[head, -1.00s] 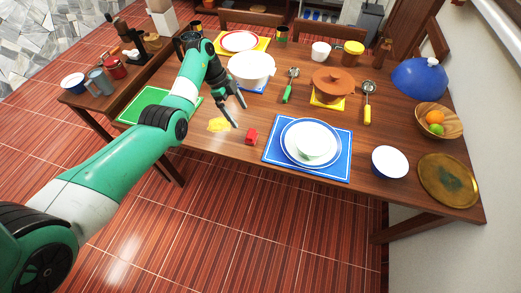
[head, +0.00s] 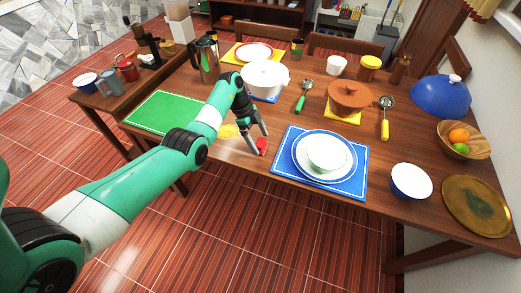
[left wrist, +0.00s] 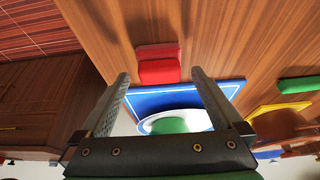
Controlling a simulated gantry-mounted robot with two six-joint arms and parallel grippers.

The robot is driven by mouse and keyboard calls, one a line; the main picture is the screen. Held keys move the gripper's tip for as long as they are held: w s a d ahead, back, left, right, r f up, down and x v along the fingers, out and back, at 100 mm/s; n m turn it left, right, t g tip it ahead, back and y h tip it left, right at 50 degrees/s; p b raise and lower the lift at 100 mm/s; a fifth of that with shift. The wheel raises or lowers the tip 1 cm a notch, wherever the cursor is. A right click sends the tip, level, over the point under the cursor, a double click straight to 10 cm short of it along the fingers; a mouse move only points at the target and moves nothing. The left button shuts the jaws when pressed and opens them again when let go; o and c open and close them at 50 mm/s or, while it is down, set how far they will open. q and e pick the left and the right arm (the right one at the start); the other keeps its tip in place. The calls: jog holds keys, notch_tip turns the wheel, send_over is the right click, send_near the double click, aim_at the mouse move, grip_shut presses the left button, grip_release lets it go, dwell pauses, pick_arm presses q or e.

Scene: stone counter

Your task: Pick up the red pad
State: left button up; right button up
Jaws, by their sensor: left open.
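The red pad (head: 262,146) is a small red block on the brown table, near its front edge and left of the blue placemat (head: 352,181). My left gripper (head: 258,143) is open and points down right at the red pad, partly covering it in the head view. In the left wrist view, the red pad (left wrist: 158,70) shows between the two spread fingertips (left wrist: 160,75). Both fingers look apart from it, with nothing held. The exact height of the fingertips above the table is hard to tell. My right gripper is not in view.
White plates and a bowl (head: 327,151) sit on the blue placemat. A white pot (head: 264,76) stands behind the arm, and a green mat (head: 165,114) lies at the left. A green-handled ladle (head: 301,102) lies behind.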

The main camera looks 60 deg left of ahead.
pick_arm(q)
jog(key=shift+x, duration=1)
jog(key=shift+s, duration=0.1)
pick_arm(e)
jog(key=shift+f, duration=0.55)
pick_arm(q)
jog(key=shift+a+r, duration=0.1)
jog(key=shift+c, duration=0.3)
jog(key=c, duration=1.3)
jog(key=shift+o, duration=0.2)
